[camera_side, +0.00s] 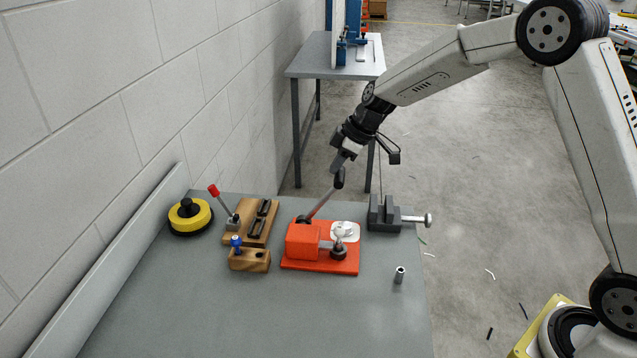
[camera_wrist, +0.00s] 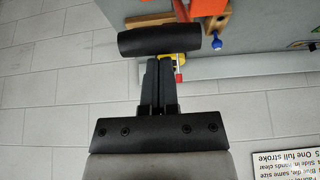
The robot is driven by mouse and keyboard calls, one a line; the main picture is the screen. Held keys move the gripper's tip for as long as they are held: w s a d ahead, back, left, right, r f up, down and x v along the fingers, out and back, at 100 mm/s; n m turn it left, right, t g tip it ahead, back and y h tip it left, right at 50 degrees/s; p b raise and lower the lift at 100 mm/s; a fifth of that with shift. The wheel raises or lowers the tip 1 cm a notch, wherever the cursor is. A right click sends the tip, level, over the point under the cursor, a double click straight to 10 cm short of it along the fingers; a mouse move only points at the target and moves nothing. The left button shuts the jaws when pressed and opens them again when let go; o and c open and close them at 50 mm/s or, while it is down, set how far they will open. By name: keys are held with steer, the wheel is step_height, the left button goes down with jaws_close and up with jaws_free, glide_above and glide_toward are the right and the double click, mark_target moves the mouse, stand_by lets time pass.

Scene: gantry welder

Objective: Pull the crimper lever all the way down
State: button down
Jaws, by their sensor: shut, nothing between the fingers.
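The orange crimper (camera_side: 304,242) stands on the grey bench. Its metal lever (camera_side: 322,202) is raised and slants up to the right, ending in a black grip (camera_side: 339,178). My gripper (camera_side: 337,163) is shut and empty, at the upper end of the grip. In the wrist view the black grip (camera_wrist: 158,40) lies crosswise just beyond the tips of my shut fingers (camera_wrist: 157,66). I cannot tell whether they touch. Part of the orange crimper (camera_wrist: 208,6) shows at the top edge there; most of it is out of that view.
Left of the crimper are a wooden block with a blue knob (camera_side: 236,242), a wooden fixture with a red-knobbed lever (camera_side: 214,191) and a yellow-black round item (camera_side: 190,216). A grey vise (camera_side: 384,214) and small metal cylinder (camera_side: 399,275) are right. The bench front (camera_side: 250,320) is clear.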

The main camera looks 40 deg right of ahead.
steer(key=shift+s+d+f+t+y, duration=0.35)
steer(key=shift+s+d+f, duration=0.8)
steer(key=shift+f, duration=0.85)
steer(key=shift+s+d+f+t+y, duration=0.3)
steer(key=shift+s+d+f, duration=0.9)
steer(key=shift+f, duration=0.8)
steer(key=shift+s+d+f+t+y, duration=0.35)
steer(key=shift+s+d+f, duration=0.8)
steer(key=shift+f, duration=0.85)
steer(key=shift+s+a, duration=0.1)
steer(key=shift+a, duration=0.1)
steer(key=shift+r, duration=0.1)
steer(key=d+f+v, duration=0.1)
steer(key=v, duration=1)
steer(key=shift+s+d, duration=0.45)
steer(key=shift+s, duration=0.1)
